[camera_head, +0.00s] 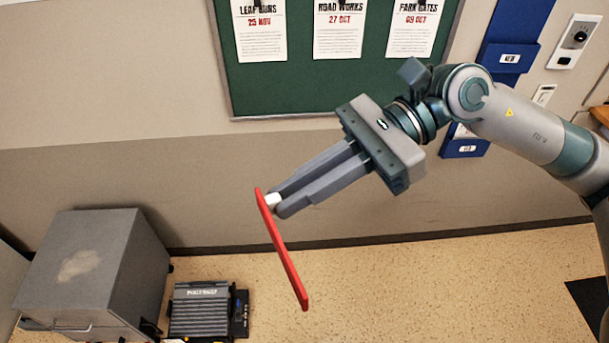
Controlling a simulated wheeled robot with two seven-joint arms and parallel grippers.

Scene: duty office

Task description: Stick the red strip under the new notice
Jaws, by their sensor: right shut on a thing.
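My right gripper (271,203) is shut on a small white part at the upper end of a red strip (285,256). The strip hangs tilted in the air, its lower end to the right, apart from the wall and board. On the green notice board (290,92) at the top are three white notices: "Leaf Burns 25 Nov" (260,42), "Road Works 27 Oct" (340,40) and "Park Gates 09 Oct" (411,40). Their tops are cut off by the picture edge. I cannot tell which is the new one. My left gripper is not in view.
A grey cabinet (75,265) stands on the floor at the lower left, with a dark ridged device (200,308) beside it. Blue wall holders (509,55) and a white wall panel (573,42) are at the upper right. The wall below the board is bare.

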